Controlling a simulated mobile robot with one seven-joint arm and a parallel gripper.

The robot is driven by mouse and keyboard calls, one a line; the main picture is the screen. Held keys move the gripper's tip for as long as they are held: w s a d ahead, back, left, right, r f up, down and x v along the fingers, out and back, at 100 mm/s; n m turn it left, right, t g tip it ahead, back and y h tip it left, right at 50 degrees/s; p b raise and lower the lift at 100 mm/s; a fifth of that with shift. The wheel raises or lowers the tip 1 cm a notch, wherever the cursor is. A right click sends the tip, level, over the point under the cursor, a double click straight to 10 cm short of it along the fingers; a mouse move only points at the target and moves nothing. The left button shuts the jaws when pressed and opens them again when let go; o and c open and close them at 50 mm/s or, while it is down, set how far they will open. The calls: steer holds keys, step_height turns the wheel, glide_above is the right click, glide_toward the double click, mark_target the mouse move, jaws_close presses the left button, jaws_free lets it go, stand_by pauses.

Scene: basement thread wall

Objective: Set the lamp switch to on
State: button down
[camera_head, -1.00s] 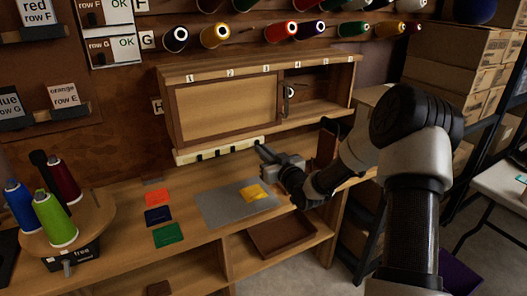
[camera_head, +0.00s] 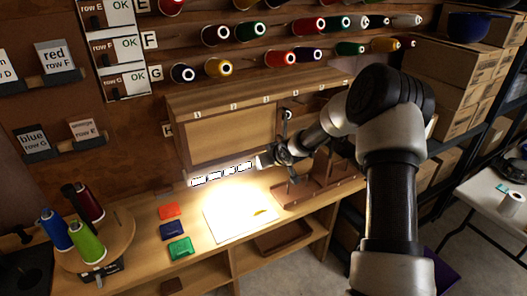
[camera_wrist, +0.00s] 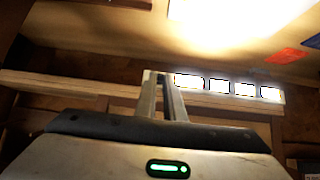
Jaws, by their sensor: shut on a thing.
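The lamp is a strip (camera_head: 222,174) under the wall cabinet, with several white glowing segments. It throws bright light on the worktop below. In the wrist view, the glowing strip (camera_wrist: 230,88) lies just right of my fingertips. My gripper (camera_head: 260,162) is at the strip's right end in the head view. In the wrist view my gripper (camera_wrist: 158,78) has its two fingers drawn close together at the tips, at the strip's end. It is shut on the lamp switch, which is mostly hidden between the fingers.
A wooden cabinet (camera_head: 225,135) hangs above the strip. A brightly lit mat (camera_head: 225,228) lies below, beside red (camera_head: 169,211), blue (camera_head: 172,230) and green (camera_head: 181,249) packets. Thread cones stand on a round turntable (camera_head: 118,235) at left. A brown rack (camera_head: 318,190) stands at right.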

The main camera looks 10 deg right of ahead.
steer(key=shift+w+a+r+g+p, duration=0.15)
steer(key=shift+r+g+p, duration=0.35)
steer(key=shift+p, duration=0.7)
steer(key=shift+w+f+g+h, duration=0.1)
steer(key=shift+f+g+h, duration=0.1)
steer(key=shift+g+h, duration=0.1)
steer(key=c, duration=1.8)
jaws_free()
steer(key=shift+c, duration=0.2)
steer(key=p+v, duration=0.1)
steer(key=v, duration=1.6)
steer(key=shift+p, duration=0.35)
steer(key=shift+s+r, duration=0.15)
steer(key=shift+s, duration=0.05)
